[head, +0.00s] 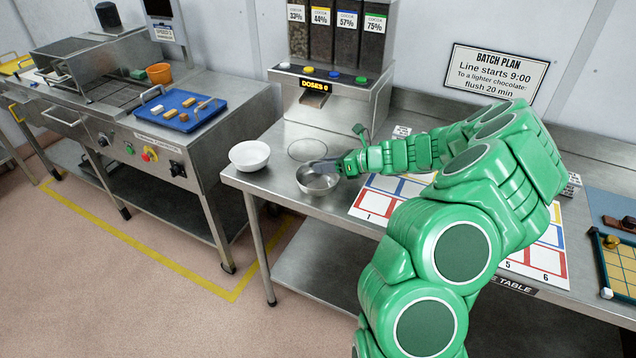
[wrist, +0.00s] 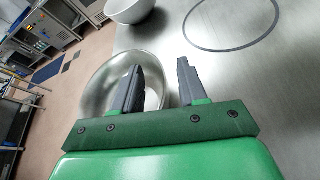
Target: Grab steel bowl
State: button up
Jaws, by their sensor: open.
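The steel bowl (head: 317,181) stands upright on the steel table near its left front edge. In the wrist view the steel bowl (wrist: 98,88) lies under and left of my fingers. My gripper (head: 322,164) is open at the bowl's far rim. In the wrist view my gripper (wrist: 160,82) has one finger over the bowl's inside and the other outside its right rim, so the rim lies between them. I cannot tell whether either finger touches the bowl. Part of the bowl is hidden behind my fingers.
A white bowl (head: 250,155) stands left of the steel bowl. A marked circle (head: 308,150) on the table behind is empty, below the cocoa dispenser (head: 335,85). A numbered mat (head: 372,203) lies to the right. The table's front edge is close by.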

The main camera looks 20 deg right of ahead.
grip_shut()
dwell(0.3)
